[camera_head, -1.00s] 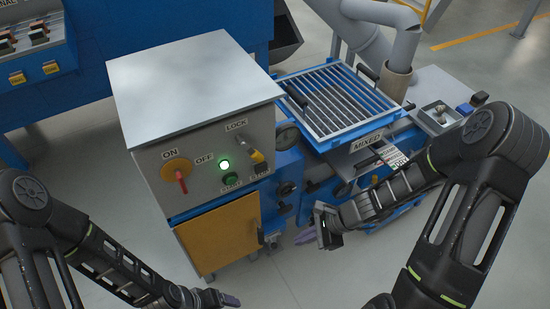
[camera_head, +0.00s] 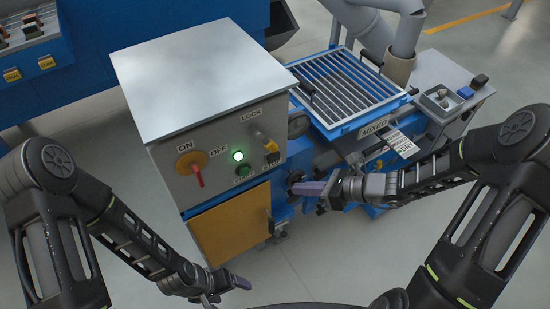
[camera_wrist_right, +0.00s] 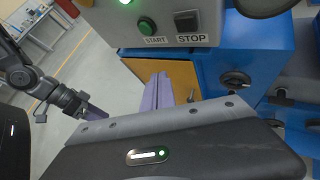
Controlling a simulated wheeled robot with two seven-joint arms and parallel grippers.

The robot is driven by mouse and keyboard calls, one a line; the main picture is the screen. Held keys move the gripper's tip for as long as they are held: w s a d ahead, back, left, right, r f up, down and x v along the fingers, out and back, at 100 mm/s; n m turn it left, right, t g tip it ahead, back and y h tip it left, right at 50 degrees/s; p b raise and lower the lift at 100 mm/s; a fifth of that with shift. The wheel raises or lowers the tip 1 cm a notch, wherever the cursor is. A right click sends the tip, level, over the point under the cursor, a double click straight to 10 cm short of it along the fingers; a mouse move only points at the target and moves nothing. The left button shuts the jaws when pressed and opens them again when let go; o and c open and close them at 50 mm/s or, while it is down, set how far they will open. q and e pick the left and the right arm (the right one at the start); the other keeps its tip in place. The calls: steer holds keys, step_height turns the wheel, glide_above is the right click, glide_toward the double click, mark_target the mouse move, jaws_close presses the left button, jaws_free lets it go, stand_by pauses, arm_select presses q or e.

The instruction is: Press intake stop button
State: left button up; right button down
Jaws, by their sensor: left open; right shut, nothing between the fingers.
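The stop button (camera_wrist_right: 187,20) is a dark square on the grey control box, above a STOP label in the right wrist view. In the head view it is the dark button (camera_head: 271,160) at the lower right of the box front. The green start button (camera_wrist_right: 147,25) sits to its left. My right gripper (camera_head: 303,188) is shut and empty, right of and a little below the stop button, apart from it. Its purple fingers (camera_wrist_right: 158,92) show below the button in the wrist view. My left gripper (camera_head: 238,283) is open and low in front of the cabinet.
The box also carries a red-handled ON/OFF switch (camera_head: 196,172), a lit lamp (camera_head: 238,155) and a yellow lock lever (camera_head: 265,141). A yellow door (camera_head: 232,222) lies below. A blue grate (camera_head: 350,88) stands at the right. The floor in front is clear.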

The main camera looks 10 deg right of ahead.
glide_toward(271, 163)
steer(key=shift+s+f+x, duration=0.1)
steer(key=shift+s+x, duration=0.05)
steer(key=shift+x, duration=0.7)
steer(key=shift+s+f+x, duration=0.1)
steer(key=shift+s+x, duration=0.1)
steer(key=shift+x, duration=0.65)
steer(key=shift+s+f+x, duration=0.1)
steer(key=shift+s+x, duration=0.05)
steer(key=shift+x, duration=0.7)
steer(key=shift+a, duration=0.2)
steer(key=shift+w+a+b, duration=0.1)
steer(key=shift+w+b, duration=0.2)
steer(key=shift+w+a, duration=0.15)
steer(key=shift+w, duration=0.35)
stand_by(0.6)
steer(key=shift+s, duration=0.15)
steer(key=shift+s+d, duration=0.35)
steer(key=shift+s, duration=0.4)
steer(key=s, duration=0.1)
steer(key=s+d, duration=0.1)
steer(key=s, duration=0.2)
steer(key=shift+s+d, duration=0.3)
steer(key=shift+d, duration=0.1)
